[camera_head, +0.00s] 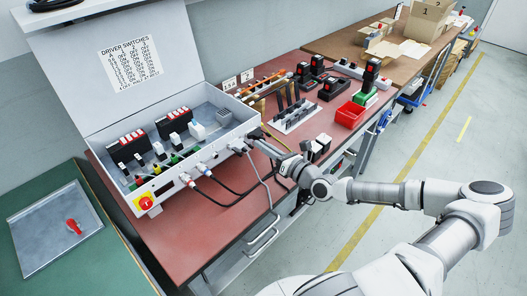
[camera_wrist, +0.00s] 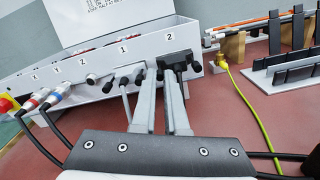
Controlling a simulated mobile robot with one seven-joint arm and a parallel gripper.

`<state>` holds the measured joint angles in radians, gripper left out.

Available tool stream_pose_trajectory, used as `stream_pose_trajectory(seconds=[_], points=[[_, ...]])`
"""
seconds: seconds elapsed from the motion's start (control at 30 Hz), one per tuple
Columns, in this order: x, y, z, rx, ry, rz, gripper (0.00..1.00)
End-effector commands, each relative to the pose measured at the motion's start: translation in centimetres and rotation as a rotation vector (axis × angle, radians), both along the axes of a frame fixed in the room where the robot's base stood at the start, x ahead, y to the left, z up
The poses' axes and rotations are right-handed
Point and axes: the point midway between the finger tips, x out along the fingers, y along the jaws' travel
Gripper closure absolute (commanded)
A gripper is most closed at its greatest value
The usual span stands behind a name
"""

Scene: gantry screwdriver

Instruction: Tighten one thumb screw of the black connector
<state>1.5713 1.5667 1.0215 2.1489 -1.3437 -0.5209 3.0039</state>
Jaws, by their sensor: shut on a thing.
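The black connector (camera_wrist: 181,61) is seated on the front of the grey control box, below the right-hand label 2 in the wrist view. A dark thumb screw (camera_wrist: 195,67) shows at its right side. My gripper (camera_wrist: 161,76) reaches up to the connector's left side, its two fingers close together and shut on what looks like the left thumb screw. The fingertips hide most of that screw. In the head view, my gripper (camera_head: 266,147) is at the right end of the box front, and the connector is too small to make out clearly.
The grey box (camera_head: 218,159) stands open on the red bench. A grey-cabled connector (camera_wrist: 125,80) is just left of my fingers. A yellow-green cable (camera_wrist: 243,98) and a black rack (camera_wrist: 286,76) lie to the right.

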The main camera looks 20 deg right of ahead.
Motion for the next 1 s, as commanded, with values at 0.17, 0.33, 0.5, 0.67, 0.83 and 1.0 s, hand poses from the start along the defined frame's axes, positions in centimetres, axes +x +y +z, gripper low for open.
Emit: stream_pose_trajectory(seconds=[0.17,0.33,0.5,0.67,0.83,1.0], points=[[-0.05,-0.08,-0.36,0.096,0.029,-0.003,1.0],[-0.05,0.03,-0.25,0.174,0.065,0.001,1.0],[-0.02,0.06,-0.11,0.253,0.101,0.002,1.0],[-0.02,0.05,0.05,0.34,0.137,0.001,1.0],[-0.01,0.1,0.29,0.447,0.181,0.003,1.0],[0.0,0.1,0.51,0.581,0.235,0.002,1.0]])
